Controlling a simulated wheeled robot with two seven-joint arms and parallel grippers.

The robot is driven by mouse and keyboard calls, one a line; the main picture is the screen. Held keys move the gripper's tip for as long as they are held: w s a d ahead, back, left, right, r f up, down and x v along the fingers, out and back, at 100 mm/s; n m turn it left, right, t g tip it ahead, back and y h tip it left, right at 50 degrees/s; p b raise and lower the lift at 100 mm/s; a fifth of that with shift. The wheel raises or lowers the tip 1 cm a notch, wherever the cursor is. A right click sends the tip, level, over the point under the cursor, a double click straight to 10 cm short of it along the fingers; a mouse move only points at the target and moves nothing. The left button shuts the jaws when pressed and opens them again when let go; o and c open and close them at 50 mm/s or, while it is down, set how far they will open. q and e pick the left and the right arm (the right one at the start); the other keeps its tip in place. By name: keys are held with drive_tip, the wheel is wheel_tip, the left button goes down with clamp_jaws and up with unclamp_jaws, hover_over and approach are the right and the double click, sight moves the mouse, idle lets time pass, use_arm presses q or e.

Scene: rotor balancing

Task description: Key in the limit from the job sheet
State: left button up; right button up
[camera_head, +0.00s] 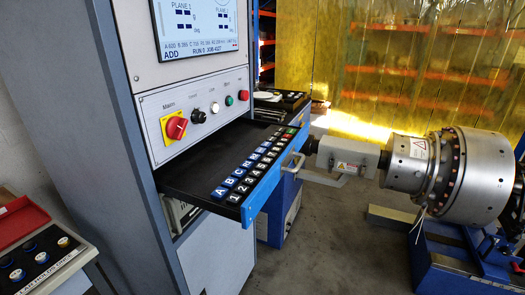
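The balancing machine's screen (205,20) is at the top left, with PLANE 1 and PLANE 2 readouts and a line of small text above ADD; the small values are hard to read. Its top is cut off. Below the control panel, a black keyboard tray (200,165) is pulled out. Along its blue front edge is a keypad (257,166) with a row of blue letter keys, a row of black number keys, and green and red keys at the far end. No job sheet is clearly recognisable. Neither of my grippers is in view.
A metal handle (293,165) sticks out from the tray front. The panel has a red-on-yellow main switch (174,127). A large rotor (465,175) sits at right on a blue stand. A box of weights (42,255) is lower left.

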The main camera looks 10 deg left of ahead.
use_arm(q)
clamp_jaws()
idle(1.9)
